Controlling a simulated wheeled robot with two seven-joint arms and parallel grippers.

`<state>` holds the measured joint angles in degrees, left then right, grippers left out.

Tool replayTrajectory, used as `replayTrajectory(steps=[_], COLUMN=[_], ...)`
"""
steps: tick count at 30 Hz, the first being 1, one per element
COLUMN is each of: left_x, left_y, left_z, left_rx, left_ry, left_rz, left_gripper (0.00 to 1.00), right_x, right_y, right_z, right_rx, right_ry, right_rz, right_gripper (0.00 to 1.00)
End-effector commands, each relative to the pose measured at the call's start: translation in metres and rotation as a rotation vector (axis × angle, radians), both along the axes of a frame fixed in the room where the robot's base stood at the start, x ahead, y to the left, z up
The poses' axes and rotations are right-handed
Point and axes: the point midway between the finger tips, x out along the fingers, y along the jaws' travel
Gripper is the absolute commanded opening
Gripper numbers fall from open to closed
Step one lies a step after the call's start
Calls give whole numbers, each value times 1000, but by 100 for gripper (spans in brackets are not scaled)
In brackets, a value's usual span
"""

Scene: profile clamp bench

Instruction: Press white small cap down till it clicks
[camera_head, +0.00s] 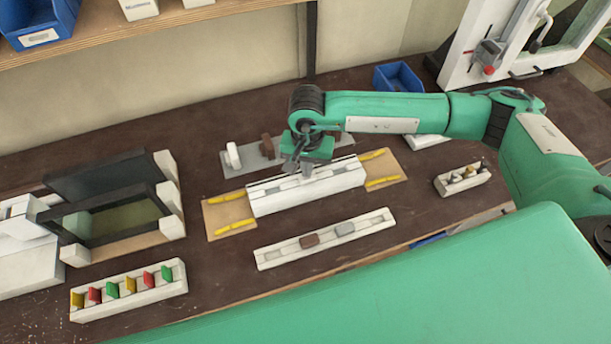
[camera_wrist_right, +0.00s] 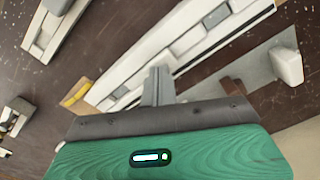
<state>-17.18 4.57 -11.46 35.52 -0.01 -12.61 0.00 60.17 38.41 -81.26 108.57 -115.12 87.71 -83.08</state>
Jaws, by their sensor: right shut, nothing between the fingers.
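A small white cap (camera_head: 233,156) stands on a grey strip (camera_head: 252,158) behind the white profile; a white block on the grey strip also shows in the right wrist view (camera_wrist_right: 287,66). The long white profile (camera_head: 330,183) lies between yellow-marked wooden end plates, with grey pieces along its top. My right gripper (camera_head: 292,167) is over the profile, pointing down. In the right wrist view its fingers (camera_wrist_right: 158,86) are together and empty, close to the profile; I cannot tell whether they touch it. My left gripper is not in view.
A brown cap (camera_head: 267,146) stands on the grey strip, partly beside my arm. A second white rail (camera_head: 277,254) with a brown and a grey piece lies in front. A rack of coloured clips (camera_head: 130,293) is at the front left. A small white holder (camera_head: 463,180) stands right.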

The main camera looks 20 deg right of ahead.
Motion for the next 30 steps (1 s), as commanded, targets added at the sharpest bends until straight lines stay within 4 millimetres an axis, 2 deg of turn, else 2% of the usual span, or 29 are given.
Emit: replayTrajectory(steps=[21, 30], left_x=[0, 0], left_y=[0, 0], left_z=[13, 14], left_rx=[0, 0], left_ry=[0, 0], left_rz=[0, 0], left_gripper=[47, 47], right_x=[1, 0], right_y=[0, 0], right_z=[59, 64], right_rx=[1, 0], right_ry=[-3, 0], right_rz=[0, 0], right_gripper=[0, 0])
